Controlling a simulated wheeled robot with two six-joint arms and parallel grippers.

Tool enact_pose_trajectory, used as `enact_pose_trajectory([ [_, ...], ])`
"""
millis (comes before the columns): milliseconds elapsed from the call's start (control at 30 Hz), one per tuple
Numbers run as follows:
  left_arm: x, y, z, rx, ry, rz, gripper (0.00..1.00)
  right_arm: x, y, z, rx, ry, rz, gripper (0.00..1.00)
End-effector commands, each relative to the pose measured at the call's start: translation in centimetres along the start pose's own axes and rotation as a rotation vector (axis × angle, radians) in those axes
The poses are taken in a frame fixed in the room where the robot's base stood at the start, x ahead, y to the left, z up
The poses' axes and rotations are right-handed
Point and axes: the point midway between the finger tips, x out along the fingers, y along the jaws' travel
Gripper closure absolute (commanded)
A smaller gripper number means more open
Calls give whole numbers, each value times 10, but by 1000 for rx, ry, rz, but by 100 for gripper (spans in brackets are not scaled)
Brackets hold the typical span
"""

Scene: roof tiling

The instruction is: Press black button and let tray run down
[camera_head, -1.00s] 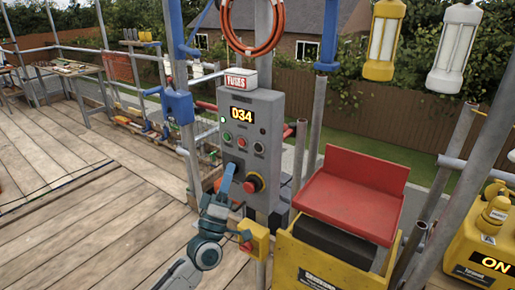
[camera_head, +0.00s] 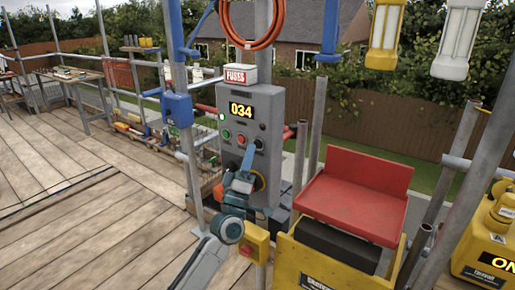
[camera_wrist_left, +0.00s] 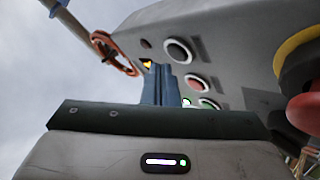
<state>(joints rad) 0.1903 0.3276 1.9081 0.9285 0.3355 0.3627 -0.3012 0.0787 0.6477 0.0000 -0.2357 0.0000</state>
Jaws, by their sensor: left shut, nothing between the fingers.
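The grey control box (camera_head: 266,112) stands on a pole, its display reading 034. A row of green (camera_head: 227,134), red (camera_head: 241,139) and black (camera_head: 259,144) buttons crosses its front. My left gripper (camera_head: 250,149) is shut and empty, its blue fingertips just below and left of the black button. In the left wrist view the fingers (camera_wrist_left: 161,85) point toward the panel beside the black button (camera_wrist_left: 179,51); contact cannot be told. The red-backed tray (camera_head: 354,190), seemingly the task's tray, sits over a yellow box right of the control box. My right gripper is not in view.
A red emergency knob on a yellow ring (camera_wrist_left: 296,40) is close to the gripper's right in the wrist view. A small yellow box (camera_head: 257,241) sits low on the pole. Metal scaffold poles (camera_head: 313,130) stand nearby.

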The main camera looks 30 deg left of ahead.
Motion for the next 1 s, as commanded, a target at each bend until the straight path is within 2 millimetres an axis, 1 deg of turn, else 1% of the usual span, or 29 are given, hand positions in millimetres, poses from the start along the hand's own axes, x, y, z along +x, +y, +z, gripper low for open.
enact_pose_trajectory([
  [167,0,0,0,0,0,0,100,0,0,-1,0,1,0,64],
  [600,0,0,0,0,0,0,100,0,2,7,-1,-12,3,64],
  [1000,0,0,0,0,0,0,100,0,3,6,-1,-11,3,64],
])
